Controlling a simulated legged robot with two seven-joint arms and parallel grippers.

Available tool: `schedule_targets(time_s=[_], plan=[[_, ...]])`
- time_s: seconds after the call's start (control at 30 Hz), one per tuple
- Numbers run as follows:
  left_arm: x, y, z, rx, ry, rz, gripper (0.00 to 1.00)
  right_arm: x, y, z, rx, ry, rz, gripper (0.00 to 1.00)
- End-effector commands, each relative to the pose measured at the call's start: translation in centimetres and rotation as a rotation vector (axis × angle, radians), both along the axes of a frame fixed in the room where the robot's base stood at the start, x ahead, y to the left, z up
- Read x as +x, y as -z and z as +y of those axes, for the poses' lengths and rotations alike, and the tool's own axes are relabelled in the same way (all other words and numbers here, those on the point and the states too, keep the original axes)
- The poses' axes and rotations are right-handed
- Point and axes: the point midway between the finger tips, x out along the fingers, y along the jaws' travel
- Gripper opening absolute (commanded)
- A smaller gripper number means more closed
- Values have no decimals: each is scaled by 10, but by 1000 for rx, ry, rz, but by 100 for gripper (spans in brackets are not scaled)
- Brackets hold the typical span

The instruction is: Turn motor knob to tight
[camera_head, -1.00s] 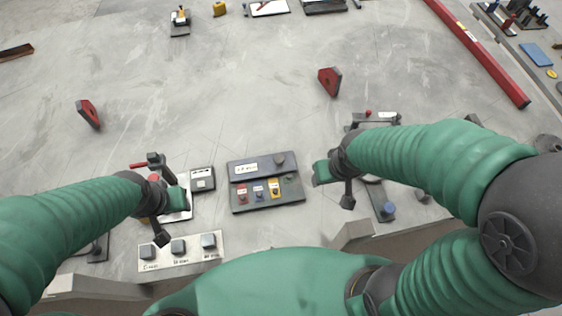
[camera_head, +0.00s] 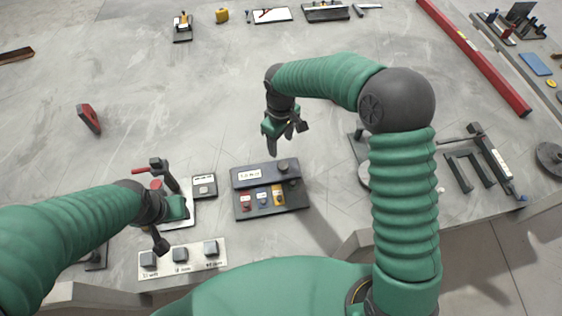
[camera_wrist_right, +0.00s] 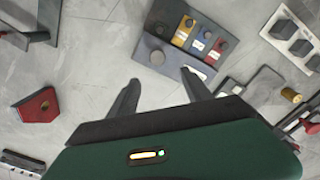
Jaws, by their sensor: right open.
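A dark control panel (camera_head: 241,181) with a white label stands near the table's front middle. A round dark knob (camera_head: 283,167) is at its upper right, and lower down are red, blue and yellow tagged knobs. Labels are too small to read, so I cannot tell which is the motor knob. My right gripper (camera_head: 287,138) is open and empty, above and behind the panel. In the right wrist view, its fingers (camera_wrist_right: 160,79) point toward the panel's round dark knob (camera_wrist_right: 157,57), apart from it. My left gripper (camera_head: 162,208) looks open, beside a red-handled clamp tool (camera_head: 157,170).
A small white-labelled box (camera_head: 204,187) sits left of the panel. A strip with grey blocks (camera_head: 180,258) lies at the front edge. A red angled block (camera_head: 89,118) is at left, and a long red beam (camera_head: 475,57) at right.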

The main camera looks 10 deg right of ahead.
Motion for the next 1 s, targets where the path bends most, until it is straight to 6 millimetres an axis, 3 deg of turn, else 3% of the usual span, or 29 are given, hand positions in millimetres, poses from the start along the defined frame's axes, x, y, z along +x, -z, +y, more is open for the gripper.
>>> schedule_targets(time_s=[0.3, 0.5, 0.87, 1.0], plan=[[0, -9, 0, 0, 0, 0, 36, -1, 84, -2, 2, 1, 4, 58], [0, -13, 0, 0, 1, 0, 36, 0, 119, -1, 1, 3, 1, 58], [0, -13, 0, 0, 0, 0, 36, 0, 129, -2, 0, 3, -1, 58], [0, -13, 0, 0, 0, 0, 36, 0, 128, -2, 1, 3, -1, 39]])
